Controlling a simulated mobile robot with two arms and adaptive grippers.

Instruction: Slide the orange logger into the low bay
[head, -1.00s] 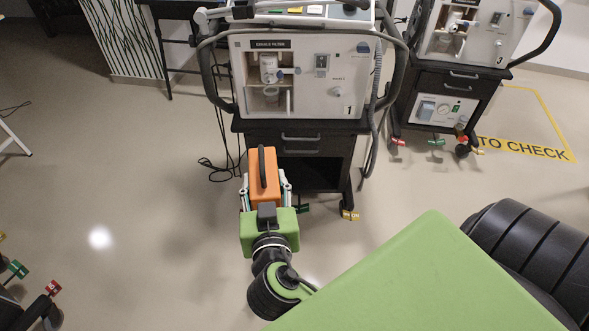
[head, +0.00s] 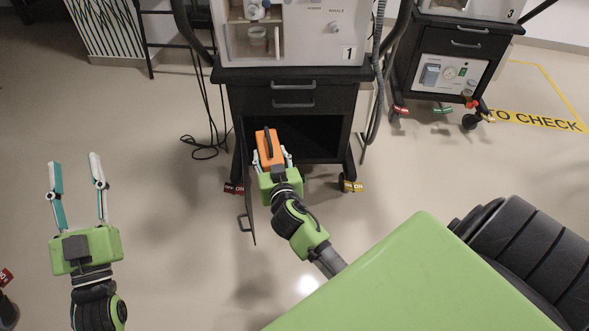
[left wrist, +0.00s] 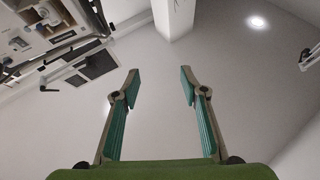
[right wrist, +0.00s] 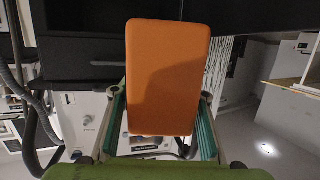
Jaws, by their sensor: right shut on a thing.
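The orange logger (head: 268,149), a box with a black handle on top, is in my right gripper (head: 272,165), which is shut on it. It also fills the middle of the right wrist view (right wrist: 167,78). The low bay (head: 315,135) is the dark open compartment below the drawers of cart 1. The logger is at the left part of its opening; I cannot tell whether its far end is inside. The bay's door (head: 247,185) stands swung open, just left of the logger and gripper. My left gripper (head: 75,168) is open and empty, far to the left.
Cart 1 has a drawer (head: 292,97) above the bay and a red brake tag (head: 233,188) and a yellow one (head: 351,186) at its feet. Cables hang at both sides. Another cart (head: 446,75) stands at the right. The floor between my grippers is clear.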

